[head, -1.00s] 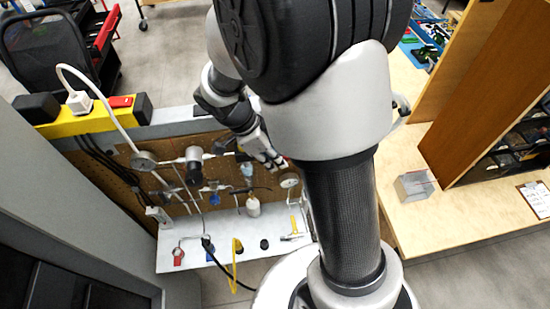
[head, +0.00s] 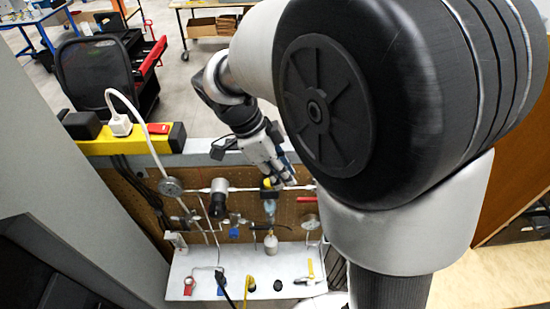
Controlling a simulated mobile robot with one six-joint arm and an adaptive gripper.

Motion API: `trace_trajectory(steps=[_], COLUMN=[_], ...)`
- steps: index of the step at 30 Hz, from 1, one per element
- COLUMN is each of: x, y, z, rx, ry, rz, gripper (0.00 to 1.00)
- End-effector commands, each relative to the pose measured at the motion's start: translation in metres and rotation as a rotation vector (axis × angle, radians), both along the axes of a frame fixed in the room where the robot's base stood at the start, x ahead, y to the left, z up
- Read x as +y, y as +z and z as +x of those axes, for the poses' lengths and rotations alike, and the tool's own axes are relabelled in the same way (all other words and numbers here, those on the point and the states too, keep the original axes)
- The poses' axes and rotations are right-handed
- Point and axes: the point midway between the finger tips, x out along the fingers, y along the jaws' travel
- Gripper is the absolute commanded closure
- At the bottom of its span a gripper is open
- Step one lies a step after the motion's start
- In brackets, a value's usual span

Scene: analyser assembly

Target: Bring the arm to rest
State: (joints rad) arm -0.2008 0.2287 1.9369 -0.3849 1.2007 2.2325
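My arm fills the right half of the head view, its large black joint close to the camera. My gripper (head: 287,181) hangs at the arm's far end, in front of the upper part of the brown pegboard panel (head: 262,207). Its fingers point down and right. They are small and partly overlapping, so I cannot tell whether they are open or shut. I see no held object clearly. A red-handled part (head: 307,199) and a round gauge (head: 310,222) show just below and right of the fingertips.
The panel carries pipes, another gauge (head: 171,187) and hanging bottles. A white shelf (head: 205,262) below holds small parts. A yellow power strip (head: 105,144) tops the panel's left side. A black chair (head: 95,68) stands behind. My arm hides much of the right side.

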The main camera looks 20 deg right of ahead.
Motion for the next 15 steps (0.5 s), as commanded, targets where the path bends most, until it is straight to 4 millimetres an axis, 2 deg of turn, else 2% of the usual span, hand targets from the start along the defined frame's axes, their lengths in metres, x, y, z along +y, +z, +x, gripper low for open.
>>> trace_trajectory(steps=[8, 11, 15], x=[-0.001, -0.002, -0.004], y=[-0.001, -0.001, -0.005], z=[-0.002, -0.012, -0.039], rx=[0.002, 0.012, 0.031], ry=[0.021, 0.108, 0.373], rz=[0.009, 0.046, 0.134], gripper=[0.84, 0.84, 0.84])
